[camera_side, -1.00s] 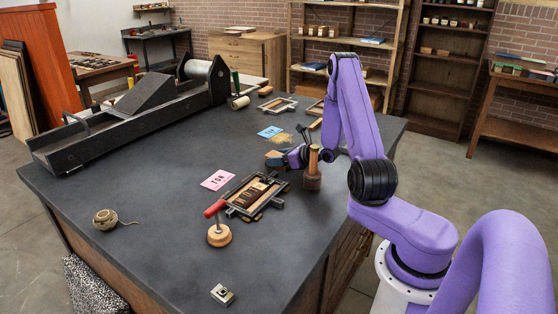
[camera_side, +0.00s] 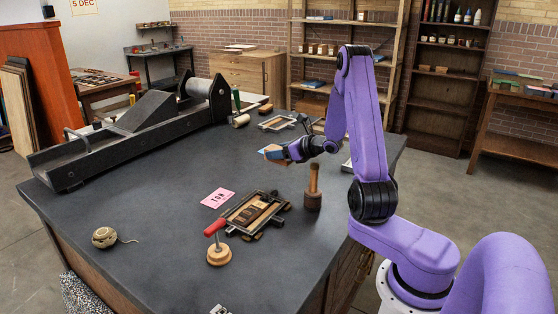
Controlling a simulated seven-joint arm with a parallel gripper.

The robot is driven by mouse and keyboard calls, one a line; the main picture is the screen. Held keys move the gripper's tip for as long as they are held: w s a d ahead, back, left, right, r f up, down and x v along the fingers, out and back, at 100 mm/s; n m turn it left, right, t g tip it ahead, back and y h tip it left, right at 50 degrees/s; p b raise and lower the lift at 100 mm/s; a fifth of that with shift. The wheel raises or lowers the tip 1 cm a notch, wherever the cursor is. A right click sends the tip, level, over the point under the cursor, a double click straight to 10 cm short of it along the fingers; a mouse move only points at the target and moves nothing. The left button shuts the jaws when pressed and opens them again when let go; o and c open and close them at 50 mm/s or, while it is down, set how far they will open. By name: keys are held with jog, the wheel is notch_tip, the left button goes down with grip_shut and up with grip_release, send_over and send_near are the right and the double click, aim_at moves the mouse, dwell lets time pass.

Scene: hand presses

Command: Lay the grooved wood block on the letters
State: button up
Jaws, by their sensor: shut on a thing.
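A wood block (camera_side: 273,152), light brown with a bluish-grey side, is held in my gripper (camera_side: 284,152) above the dark bench, behind the type frame. The jaws are shut on it; the fingertips are small and partly covered by the block and the wrist. Whether it has a groove is too small to tell. The letters (camera_side: 249,212) lie in a dark metal frame (camera_side: 236,227) on the bench, in front of and left of my gripper. Nothing lies over them. The block is well clear of the frame.
A wooden mallet (camera_side: 312,194) stands upright just right of the frame. A ball of twine (camera_side: 105,237) and a large press (camera_side: 130,125) are farther left.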

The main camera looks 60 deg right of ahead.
jog(key=shift+a+r, duration=0.4)
jog(key=shift+r, duration=0.2)
jog(key=s+a+r+n+g+y, duration=0.35)
jog(key=s+a+n+y, duration=0.35)
jog(key=a, duration=0.4)
jog(key=s+a+r+n+g+y, duration=0.2)
jog(key=s+a+n+g+y, duration=0.4)
jog(key=s+a, duration=0.4)
send_over(247, 212)
jog(key=shift+n+t, duration=0.4)
jog(key=shift+t, duration=0.05)
jog(key=f, duration=0.9)
jog(key=shift+s+a+f, duration=0.15)
jog(key=shift+s+f, duration=0.1)
jog(key=shift+w+f, duration=0.15)
jog(key=shift+f, duration=1.6)
jog(key=shift+f, duration=0.1)
